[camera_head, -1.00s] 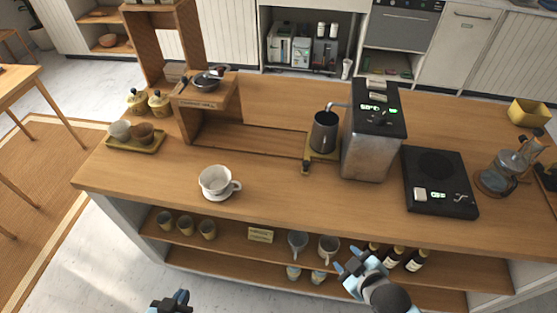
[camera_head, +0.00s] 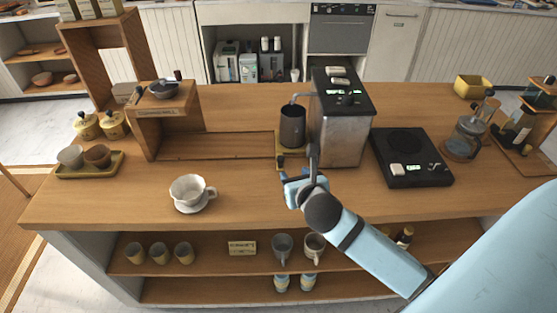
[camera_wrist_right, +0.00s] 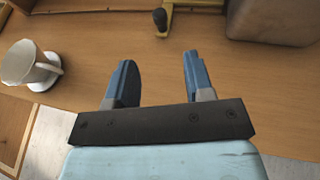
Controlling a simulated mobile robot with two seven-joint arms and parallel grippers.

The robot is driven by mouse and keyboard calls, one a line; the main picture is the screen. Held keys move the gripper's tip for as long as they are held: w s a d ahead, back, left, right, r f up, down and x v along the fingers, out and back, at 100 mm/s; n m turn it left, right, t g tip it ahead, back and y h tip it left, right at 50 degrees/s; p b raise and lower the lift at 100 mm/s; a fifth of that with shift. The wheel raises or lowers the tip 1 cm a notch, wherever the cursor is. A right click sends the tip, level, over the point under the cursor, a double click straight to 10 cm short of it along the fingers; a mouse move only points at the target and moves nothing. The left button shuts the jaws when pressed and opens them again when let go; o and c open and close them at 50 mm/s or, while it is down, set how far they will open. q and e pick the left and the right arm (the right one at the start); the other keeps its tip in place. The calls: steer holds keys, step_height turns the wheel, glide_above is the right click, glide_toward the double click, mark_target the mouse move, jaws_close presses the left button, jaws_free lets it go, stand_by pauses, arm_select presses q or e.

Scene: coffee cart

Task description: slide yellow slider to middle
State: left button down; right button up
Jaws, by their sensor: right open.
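The yellow slider (camera_head: 279,163) sits at the right end of the wooden track, beside the silver machine, with a dark pitcher (camera_head: 292,126) on it. Its dark knob (camera_wrist_right: 160,18) and yellow edge (camera_wrist_right: 188,4) show at the top of the right wrist view. My right gripper (camera_head: 294,182) is in front of the slider, close to the knob in the head view. In the wrist view its fingers (camera_wrist_right: 159,62) are apart, with bare counter between them, and the knob lies beyond the fingertips, not between them. My left gripper is not in view.
The silver machine (camera_head: 342,130) stands right of the slider. The wooden track (camera_head: 225,145) left of the slider is clear. A black scale (camera_head: 412,170) lies to the right.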

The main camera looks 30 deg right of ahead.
mark_target(281, 161)
steer(key=x, duration=1.3)
steer(key=shift+w+f, duration=0.15)
steer(key=shift+a, duration=0.1)
jaws_close()
